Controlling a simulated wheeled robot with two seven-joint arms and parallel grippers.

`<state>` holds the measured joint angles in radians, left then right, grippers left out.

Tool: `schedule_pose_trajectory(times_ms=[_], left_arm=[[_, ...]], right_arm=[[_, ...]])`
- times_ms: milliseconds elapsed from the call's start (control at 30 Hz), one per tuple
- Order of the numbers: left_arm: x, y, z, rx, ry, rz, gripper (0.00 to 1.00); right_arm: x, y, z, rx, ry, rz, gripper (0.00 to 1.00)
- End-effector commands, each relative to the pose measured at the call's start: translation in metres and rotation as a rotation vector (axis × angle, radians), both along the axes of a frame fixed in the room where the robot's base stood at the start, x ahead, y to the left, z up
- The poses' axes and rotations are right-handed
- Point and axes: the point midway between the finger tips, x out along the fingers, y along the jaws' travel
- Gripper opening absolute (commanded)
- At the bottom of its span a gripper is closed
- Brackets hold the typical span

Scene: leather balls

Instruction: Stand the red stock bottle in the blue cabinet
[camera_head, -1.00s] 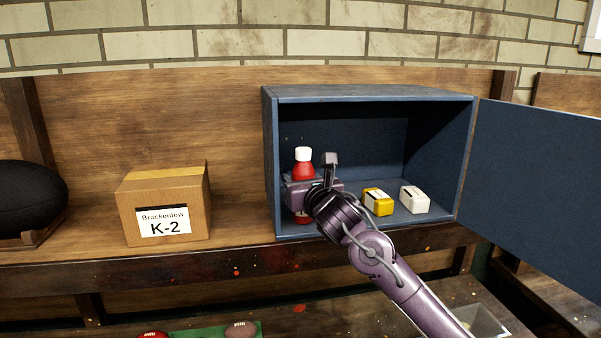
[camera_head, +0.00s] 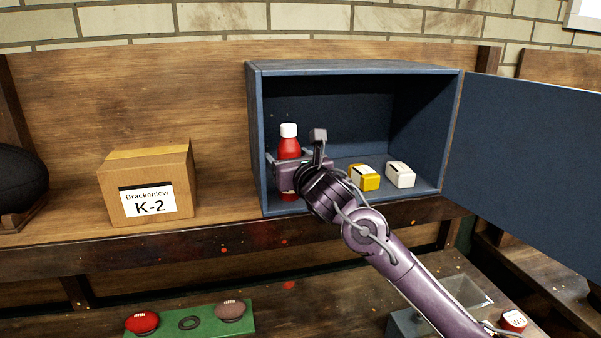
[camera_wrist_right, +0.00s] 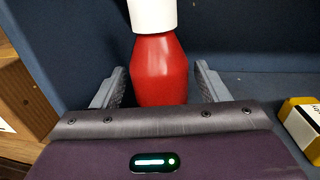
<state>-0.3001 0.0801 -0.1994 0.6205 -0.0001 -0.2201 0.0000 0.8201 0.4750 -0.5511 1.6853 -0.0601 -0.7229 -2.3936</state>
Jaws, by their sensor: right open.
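The red stock bottle (camera_head: 289,147) with a white cap stands upright inside the blue cabinet (camera_head: 356,66), near its left wall. In the right wrist view the bottle (camera_wrist_right: 160,72) is between my right gripper's two fingers (camera_wrist_right: 160,88), with a gap showing on each side. My right gripper (camera_head: 288,164) is open around the bottle and hides part of its body in the head view. The bottle's lower end shows just below the gripper. The cabinet door (camera_head: 525,180) stands open to the right. My left gripper is not in view.
A yellow box (camera_head: 365,178) and a white box (camera_head: 400,175) sit on the cabinet floor, right of my gripper. A cardboard box (camera_head: 150,185) marked K-2 stands left of the cabinet. Small balls on a green board (camera_head: 205,322) lie on the lower level.

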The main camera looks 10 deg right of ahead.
Motion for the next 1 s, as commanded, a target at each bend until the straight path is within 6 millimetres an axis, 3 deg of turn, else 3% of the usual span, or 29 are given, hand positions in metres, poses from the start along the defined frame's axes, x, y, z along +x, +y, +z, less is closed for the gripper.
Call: schedule_pose_trajectory(times_ms=[300, 500, 1000], left_arm=[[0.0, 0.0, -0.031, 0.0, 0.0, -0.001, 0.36], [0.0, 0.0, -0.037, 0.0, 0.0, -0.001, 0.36], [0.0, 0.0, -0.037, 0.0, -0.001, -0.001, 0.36]], right_arm=[[-0.067, -0.011, -0.004, -0.004, -0.003, -0.001, 0.68], [-0.094, -0.015, -0.002, -0.001, 0.0, -0.001, 0.68], [-0.101, -0.016, -0.001, 0.0, 0.001, -0.001, 0.68]])
